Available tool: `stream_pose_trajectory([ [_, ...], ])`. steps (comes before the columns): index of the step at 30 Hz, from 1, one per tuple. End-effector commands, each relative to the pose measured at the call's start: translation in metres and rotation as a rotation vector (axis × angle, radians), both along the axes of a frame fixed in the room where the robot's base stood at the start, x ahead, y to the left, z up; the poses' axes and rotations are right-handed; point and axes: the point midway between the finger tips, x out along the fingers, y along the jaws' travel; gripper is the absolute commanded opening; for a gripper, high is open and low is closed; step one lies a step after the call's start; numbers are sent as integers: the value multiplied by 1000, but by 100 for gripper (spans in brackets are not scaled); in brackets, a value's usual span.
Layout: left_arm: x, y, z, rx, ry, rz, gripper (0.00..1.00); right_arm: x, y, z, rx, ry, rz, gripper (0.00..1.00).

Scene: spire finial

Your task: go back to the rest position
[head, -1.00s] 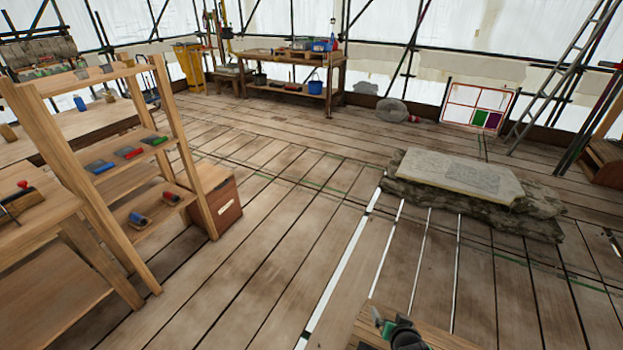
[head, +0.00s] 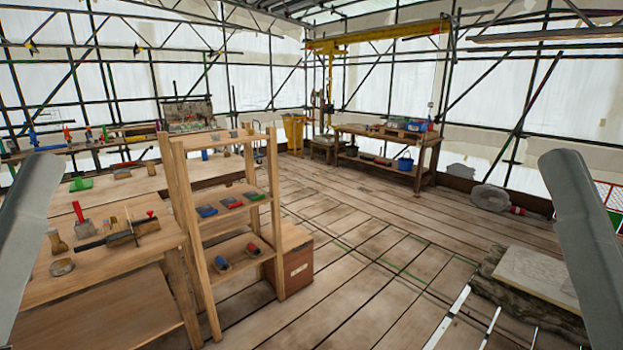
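Two pale grey links of my arms show in the head view, one at the left edge (head: 28,215) and one at the right edge (head: 585,240). Both stand upright and slightly tilted, and both are cut off by the frame. Neither gripper is in view, so whether they are open or hold anything is hidden.
A wooden shelf rack (head: 202,262) with several small blocks stands left of centre, beside a workbench (head: 95,275) with brushes and tools. A reddish box (head: 297,272) is behind the rack. A stone slab (head: 540,275) lies at lower right. The middle floor is clear.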

Motion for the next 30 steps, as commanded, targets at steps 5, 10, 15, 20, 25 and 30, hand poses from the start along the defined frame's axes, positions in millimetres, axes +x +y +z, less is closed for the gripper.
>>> stream_pose_trajectory([
  [5, -1, 0, 102, 0, -6, 0, 50, 5, -1, 99, 11, 14, 8, 100],
  [10, -1, 0, 183, 0, -4, 0, 50, 5, -1, 180, 11, 16, 9, 100],
  [15, -1, 0, 269, 0, -4, 0, 50, 6, -1, 265, 12, 17, 8, 100],
  [20, -1, 0, 341, 0, -4, 0, 50, 6, -1, 337, 13, 18, 9, 100],
  [25, -1, 0, 379, 0, -4, 0, 50, 6, -1, 375, 13, 18, 9, 100],
  [30, 0, 0, 381, 0, -3, 0, 50, 6, -1, 377, 13, 18, 9, 100],
])
